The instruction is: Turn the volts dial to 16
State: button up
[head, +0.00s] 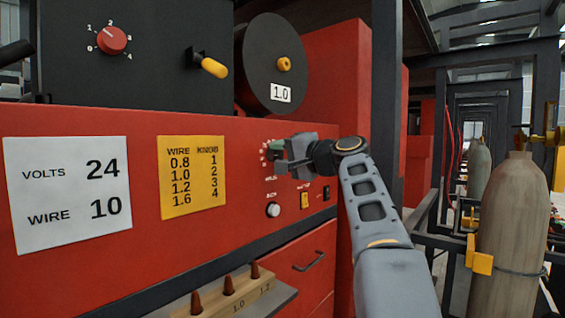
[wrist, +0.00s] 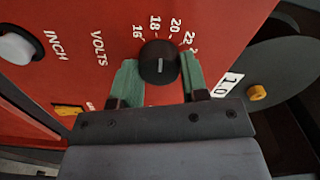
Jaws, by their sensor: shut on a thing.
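The volts dial (wrist: 159,56) is a round black knob with a short white line on its face, on the red panel in the wrist view. The white numbers 16, 18, 20 and 22 arc beyond it; I cannot tell which one the line marks. My gripper (wrist: 161,76) has its two green fingers on either side of the knob, shut on it. In the head view my gripper (head: 277,154) is at the panel and hides the dial and most of its scale.
A white card (head: 66,190) reads VOLTS 24, WIRE 10. A yellow wire chart (head: 192,176) hangs beside it. A white inch button (head: 273,210) sits below the dial. A red knob (head: 112,40) and wire spool (head: 273,62) are above. A gas cylinder (head: 510,215) stands at right.

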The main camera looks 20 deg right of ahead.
jog(key=n+b, duration=0.1)
jog(key=n, duration=0.3)
jog(key=shift+f+n+b, duration=0.1)
jog(key=shift+n+b, duration=0.2)
jog(key=shift+b, duration=0.05)
jog(key=shift+n+b, duration=0.5)
jog(key=shift+n, duration=1.3)
jog(key=o, duration=0.9)
jog(key=shift+s, duration=0.1)
jog(key=b+v, duration=0.2)
jog(key=v, duration=1.1)
jog(key=shift+s+d, duration=0.1)
jog(key=shift+s, duration=0.15)
